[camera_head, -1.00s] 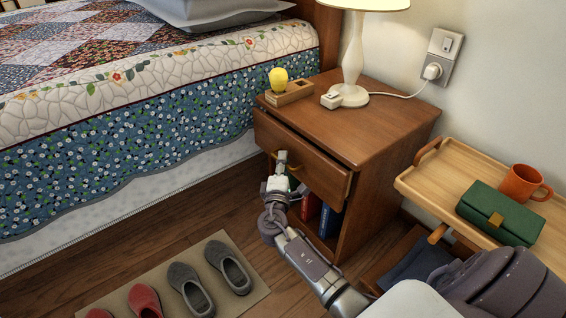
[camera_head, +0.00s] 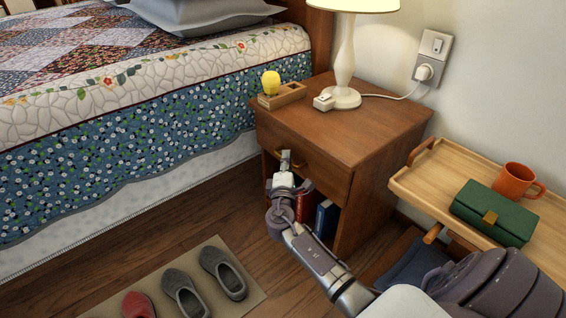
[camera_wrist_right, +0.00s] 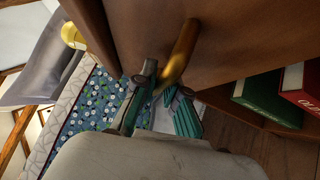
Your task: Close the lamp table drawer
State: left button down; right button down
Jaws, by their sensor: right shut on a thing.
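The wooden lamp table (camera_head: 385,135) stands beside the bed. Its drawer front (camera_head: 327,172) looks about flush with the table body in the head view. My right gripper (camera_head: 286,160) is at the left part of the drawer front, shut on the brass drawer handle. In the right wrist view the curved brass handle (camera_wrist_right: 180,52) meets the fingers of the right gripper (camera_wrist_right: 160,95), against the drawer's brown face (camera_wrist_right: 240,40). The gripper hides part of the handle in the head view. My left gripper is not in view.
A lamp (camera_head: 344,60) and a wooden holder (camera_head: 283,95) with a yellow bulb stand on top. Books (camera_head: 326,218) sit in the open shelf below. A tray table (camera_head: 420,190) with an orange mug and green box is at right. Slippers (camera_head: 222,272) lie on a mat.

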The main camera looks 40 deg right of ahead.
jog(key=c, duration=1.2)
grip_release()
jog(key=shift+d, duration=0.3)
jog(key=v, duration=1.2)
jog(key=shift+a+f, duration=0.1)
